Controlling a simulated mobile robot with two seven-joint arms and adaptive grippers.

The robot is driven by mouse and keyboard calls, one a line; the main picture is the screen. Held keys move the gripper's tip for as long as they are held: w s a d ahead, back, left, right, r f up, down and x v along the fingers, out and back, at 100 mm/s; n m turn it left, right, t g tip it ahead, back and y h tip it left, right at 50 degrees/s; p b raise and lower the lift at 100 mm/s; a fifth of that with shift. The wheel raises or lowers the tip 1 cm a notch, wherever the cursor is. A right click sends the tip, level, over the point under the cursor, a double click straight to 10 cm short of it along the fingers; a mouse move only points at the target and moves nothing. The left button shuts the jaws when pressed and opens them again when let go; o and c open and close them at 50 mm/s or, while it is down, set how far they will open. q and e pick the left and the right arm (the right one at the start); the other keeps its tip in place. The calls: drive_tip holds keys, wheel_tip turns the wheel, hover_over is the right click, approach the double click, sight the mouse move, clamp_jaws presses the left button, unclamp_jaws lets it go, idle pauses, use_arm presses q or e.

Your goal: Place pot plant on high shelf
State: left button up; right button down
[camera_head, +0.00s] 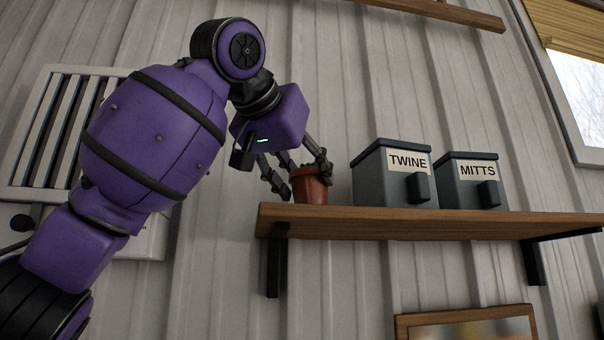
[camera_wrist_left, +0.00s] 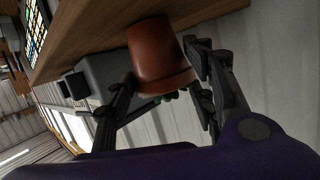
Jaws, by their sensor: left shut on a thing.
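The pot plant is a small reddish-brown pot (camera_head: 309,188) with dark growth at its top, at the left end of the wooden shelf (camera_head: 430,224). My left gripper (camera_head: 306,182) is shut on it, with fingers on either side of the pot. In the left wrist view the pot (camera_wrist_left: 158,52) appears upside down between the fingers (camera_wrist_left: 162,68), with the brown shelf top (camera_wrist_left: 95,30) behind its base. The pot looks upright, at the shelf surface. I cannot tell whether its base touches. My right gripper is not in view.
A grey TWINE box (camera_head: 381,184) stands just right of the pot, with a grey MITTS box (camera_head: 462,188) beyond it. Dark brackets (camera_head: 276,262) hold the shelf. Another wooden board (camera_head: 440,12) is higher up. A white slatted wall unit (camera_head: 30,140) is at left.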

use_arm(q)
drive_tip(key=shift+s+d, duration=0.1)
drive_tip(key=shift+d, duration=0.2)
drive_tip(key=shift+d+f, duration=0.1)
drive_tip(key=o, duration=1.5)
drive_tip(key=shift+o, duration=1.2)
drive_tip(key=shift+a, duration=0.3)
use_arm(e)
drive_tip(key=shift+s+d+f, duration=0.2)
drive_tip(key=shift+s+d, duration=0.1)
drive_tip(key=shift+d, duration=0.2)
use_arm(q)
drive_tip(key=shift+d, duration=0.1)
drive_tip(key=shift+s+r, duration=0.15)
drive_tip(key=shift+r, duration=0.1)
drive_tip(key=v, duration=1.1)
drive_tip(key=shift+s+a, duration=0.2)
drive_tip(key=shift+s, duration=0.05)
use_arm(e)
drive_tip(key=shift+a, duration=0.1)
